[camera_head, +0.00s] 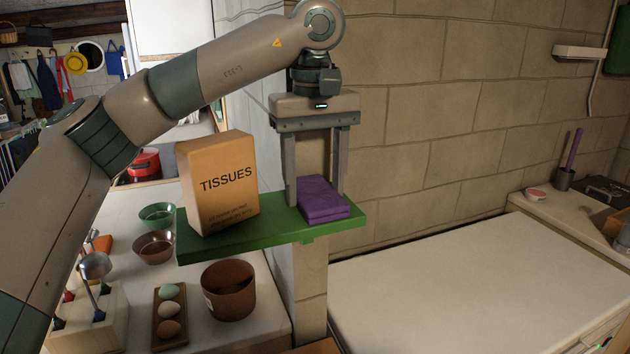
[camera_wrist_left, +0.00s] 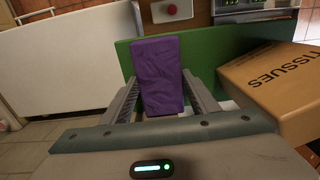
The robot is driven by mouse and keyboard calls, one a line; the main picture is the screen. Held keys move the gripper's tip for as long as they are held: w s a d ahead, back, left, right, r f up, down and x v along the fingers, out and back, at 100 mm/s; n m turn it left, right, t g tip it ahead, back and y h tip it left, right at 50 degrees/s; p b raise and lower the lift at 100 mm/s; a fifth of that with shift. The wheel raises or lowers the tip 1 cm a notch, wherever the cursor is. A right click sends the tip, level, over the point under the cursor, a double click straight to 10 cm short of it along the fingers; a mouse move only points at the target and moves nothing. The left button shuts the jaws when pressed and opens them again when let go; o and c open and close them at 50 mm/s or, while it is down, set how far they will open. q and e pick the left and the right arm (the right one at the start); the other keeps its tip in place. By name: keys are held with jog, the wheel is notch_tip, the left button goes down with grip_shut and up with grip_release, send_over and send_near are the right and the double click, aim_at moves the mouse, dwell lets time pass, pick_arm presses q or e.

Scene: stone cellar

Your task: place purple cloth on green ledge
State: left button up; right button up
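The purple cloth (camera_head: 323,203), a folded stack, is at the right end of the green ledge (camera_head: 275,230), down at its top surface. In the left wrist view the cloth (camera_wrist_left: 158,72) lies between the fingertips, over the green ledge (camera_wrist_left: 222,58). My left gripper (camera_head: 317,198) points down with one finger along each side of the cloth. In the left wrist view the fingertips (camera_wrist_left: 161,76) meet both cloth edges, so it looks shut on the cloth. Whether the ledge bears the cloth's full weight is unclear. My right gripper is out of view.
A tissue box (camera_head: 218,185) stands on the ledge, left of the cloth. Below are a brown pot (camera_head: 229,290), an egg tray (camera_head: 169,318) and bowls (camera_head: 154,247). A stone wall (camera_head: 430,130) rises behind. The white surface (camera_head: 480,285) at right is largely clear.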

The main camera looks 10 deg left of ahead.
aim_at(315, 192)
pick_arm(q)
jog(key=o, duration=0.3)
jog(key=shift+o, duration=0.2)
jog(key=shift+r, duration=0.1)
notch_tip(315, 192, up, 12)
dwell(0.5)
dwell(0.5)
